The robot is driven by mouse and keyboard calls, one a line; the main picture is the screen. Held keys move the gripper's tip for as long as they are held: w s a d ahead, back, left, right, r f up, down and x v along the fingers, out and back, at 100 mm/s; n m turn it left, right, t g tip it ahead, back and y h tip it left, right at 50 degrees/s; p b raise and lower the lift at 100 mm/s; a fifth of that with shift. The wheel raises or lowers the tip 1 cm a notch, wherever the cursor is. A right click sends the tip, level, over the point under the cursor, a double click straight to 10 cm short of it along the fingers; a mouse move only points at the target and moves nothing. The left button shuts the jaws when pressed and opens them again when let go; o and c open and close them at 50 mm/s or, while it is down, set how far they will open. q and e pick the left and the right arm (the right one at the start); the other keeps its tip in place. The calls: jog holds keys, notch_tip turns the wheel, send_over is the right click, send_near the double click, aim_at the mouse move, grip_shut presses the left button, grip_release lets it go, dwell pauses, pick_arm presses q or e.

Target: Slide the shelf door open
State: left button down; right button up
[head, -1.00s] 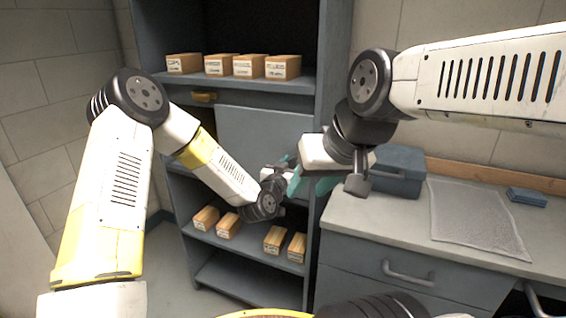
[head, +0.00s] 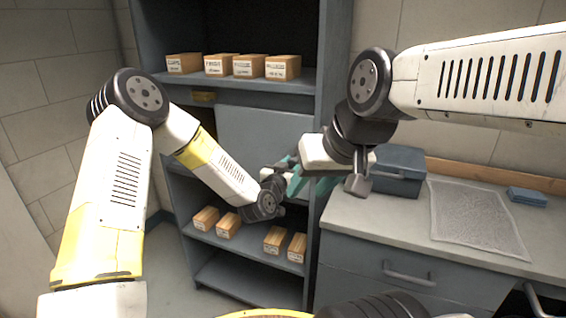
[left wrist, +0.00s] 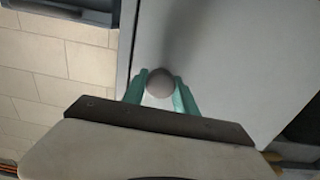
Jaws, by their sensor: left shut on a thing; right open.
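The shelf door (head: 262,135) is a flat blue-grey panel in the middle bay of the shelf unit; it also fills much of the left wrist view (left wrist: 230,60). A round grey knob (left wrist: 160,83) on the door sits between the teal fingers of my left gripper (left wrist: 161,92), which is shut on it. In the head view my left gripper (head: 286,164) is in front of the door's lower right part, and the knob is hidden there. My right gripper (head: 322,184) is open and empty, close to the left one at the unit's right edge.
Small boxes stand on the upper shelf (head: 190,82) and lower shelf (head: 250,246). A counter (head: 385,222) at the right holds a blue-grey box (head: 400,186), a mat (head: 470,215) and a blue block (head: 527,197).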

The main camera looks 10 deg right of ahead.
aim_at(225, 145)
pick_arm(q)
jog(key=shift+a, duration=0.1)
dwell(0.6)
jog(key=w+a, duration=0.5)
jog(key=a, duration=0.3)
jog(key=w+a, duration=0.5)
jog(key=a, duration=0.2)
jog(key=w+a, duration=0.6)
jog(key=a, duration=0.2)
jog(key=shift+a, duration=0.3)
jog(key=c, duration=1)
grip_release()
jog(key=shift+v, duration=3.9)
